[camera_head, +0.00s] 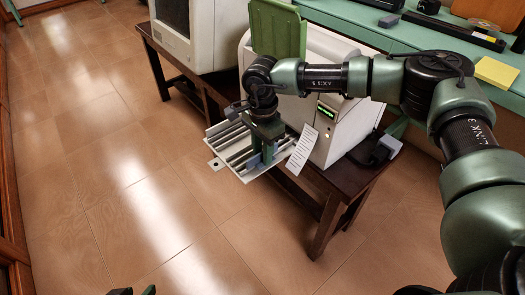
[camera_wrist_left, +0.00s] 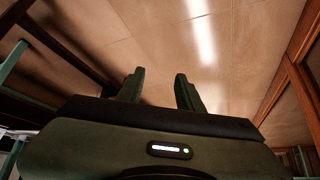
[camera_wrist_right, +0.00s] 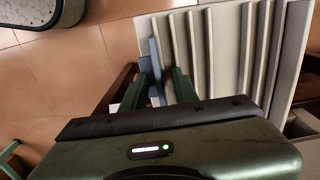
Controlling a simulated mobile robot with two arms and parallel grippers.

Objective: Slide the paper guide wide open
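The cream printer (camera_head: 345,140) stands on a dark wooden table, with its ribbed paper tray (camera_head: 222,160) sticking out at the front. A blue bar, which looks like the paper guide (camera_wrist_right: 155,60), stands along one side of the tray in the right wrist view. My right gripper (camera_head: 262,155) points down over the tray. Its fingers (camera_wrist_right: 160,88) are apart, one on each side of the blue guide; I cannot tell whether either touches it. My left gripper (camera_wrist_left: 159,85) is open and empty above the floor, with only its fingertips showing at the bottom edge in the head view (camera_head: 134,291).
A white printed sheet (camera_head: 302,150) hangs at the printer's front beside the tray. A green panel (camera_head: 278,28) rises behind my right wrist. Another beige machine (camera_head: 200,30) stands to the left. A green counter with yellow notes (camera_head: 496,72) lies behind. The floor at left is clear.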

